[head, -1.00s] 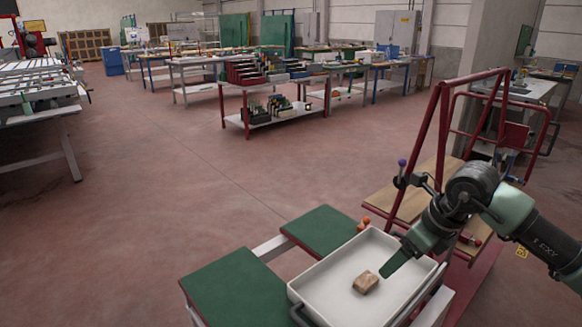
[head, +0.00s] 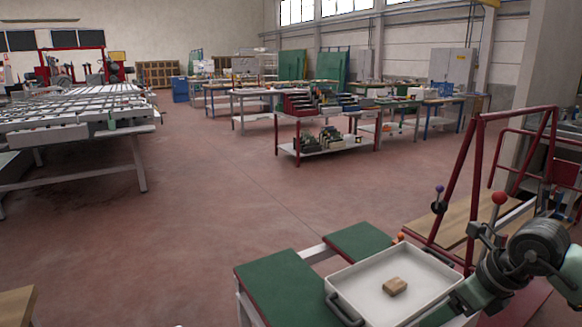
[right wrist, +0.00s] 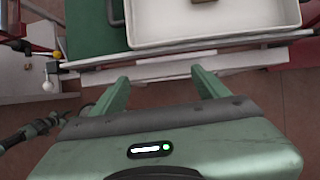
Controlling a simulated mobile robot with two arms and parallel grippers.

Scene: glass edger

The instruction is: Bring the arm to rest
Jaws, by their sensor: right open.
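My right arm comes in at the lower right of the head view. Its green gripper (head: 468,298) is by the right side of a white tray (head: 436,272), partly cut off by the bottom of the picture. In the right wrist view my right gripper (right wrist: 160,84) has its two green fingers wide apart with nothing between them. The near edge of the tray (right wrist: 215,38) lies beyond the fingertips there. A small brown block (head: 395,286) lies in the tray, apart from the gripper. My left gripper is not in view.
The tray stands on a bench with green pads (head: 285,285). A red-framed rack (head: 465,185) with wooden boards stands right of it, close to my arm. A large slatted table (head: 80,118) is at the left. The red floor (head: 230,200) between is clear.

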